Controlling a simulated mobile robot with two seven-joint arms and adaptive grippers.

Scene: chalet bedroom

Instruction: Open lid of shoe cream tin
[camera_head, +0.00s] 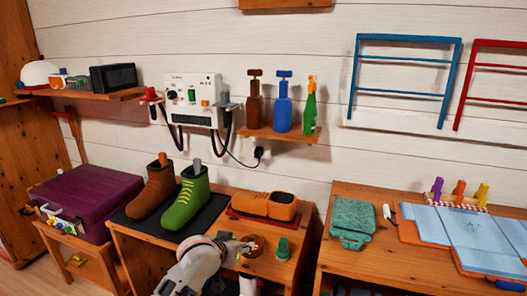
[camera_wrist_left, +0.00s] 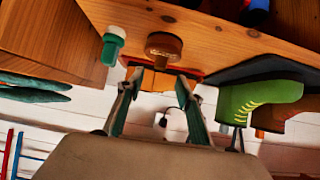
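The shoe cream tin (camera_head: 254,246) is a round brown tin on the wooden bench, in front of the orange shoes. It also shows in the left wrist view (camera_wrist_left: 163,44), just beyond the fingertips. My left gripper (camera_head: 243,245) is beside the tin, at its left in the head view. In the left wrist view its two fingers (camera_wrist_left: 159,78) stand apart with nothing held between them. Part of the tin is hidden by the gripper in the head view. My right gripper is not in view.
Brown (camera_head: 156,190) and green boots (camera_head: 186,199) stand on a dark mat to the left. A second table (camera_head: 345,262) is at the right, past a gap.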

